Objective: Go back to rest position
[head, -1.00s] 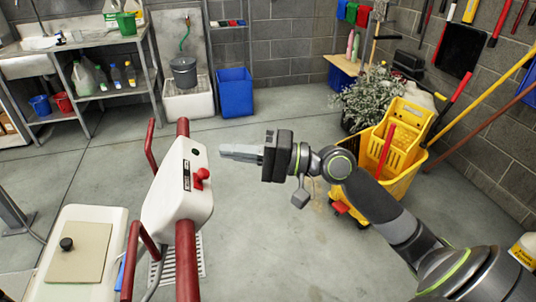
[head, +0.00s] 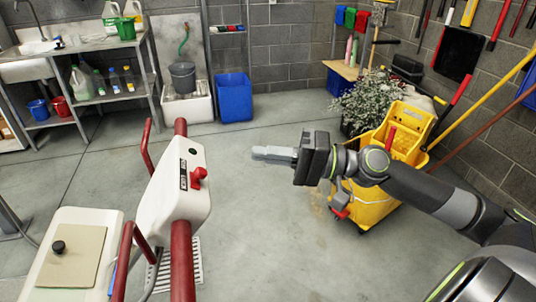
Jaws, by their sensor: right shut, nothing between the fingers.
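My right gripper (head: 272,154) is in the middle of the head view, shut and empty, with its fingers pointing left. It hangs in the air over the grey floor, to the right of the white control head of a floor machine (head: 172,190) and apart from it. My right arm comes in from the lower right, in front of the yellow mop bucket. My left gripper is not in view.
The machine has red handles (head: 182,262), a red lever (head: 197,177) and a white body (head: 105,215) at lower left. A yellow mop bucket (head: 411,120) stands behind my right arm. A blue bin (head: 234,97) is at the back wall. The middle floor is clear.

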